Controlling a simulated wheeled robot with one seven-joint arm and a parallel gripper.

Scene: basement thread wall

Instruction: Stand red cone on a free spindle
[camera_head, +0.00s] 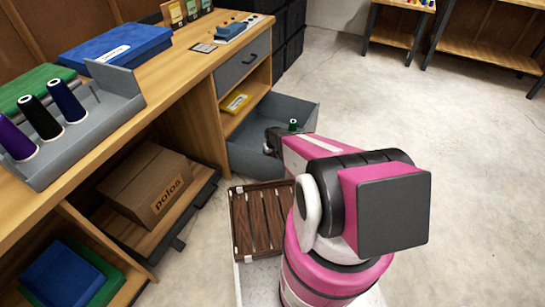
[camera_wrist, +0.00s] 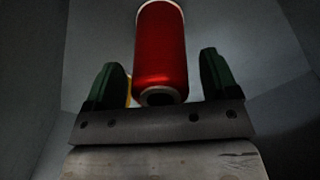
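In the wrist view the red cone (camera_wrist: 161,45) lies in a grey drawer, its hollow end facing the camera. My gripper (camera_wrist: 165,75) is open, with one dark green finger on each side of the cone and visible gaps between; I cannot tell how far the fingers reach along it. In the head view my gripper (camera_head: 273,142) is down inside the open drawer (camera_head: 305,110), and the red cone is hidden. The grey spindle rack (camera_head: 95,130) on the bench holds a purple cone (camera_head: 17,140), a black cone (camera_head: 40,118) and a navy cone (camera_head: 66,101). A bare spindle (camera_head: 94,92) seems to stand right of them.
A small green object (camera_head: 293,125) shows in the drawer; a yellow thing (camera_wrist: 129,90) is partly hidden behind the left finger. A blue box (camera_head: 115,43) and a green box (camera_head: 35,86) sit by the rack. A cardboard box (camera_head: 145,185) is on the lower shelf. Floor at right is clear.

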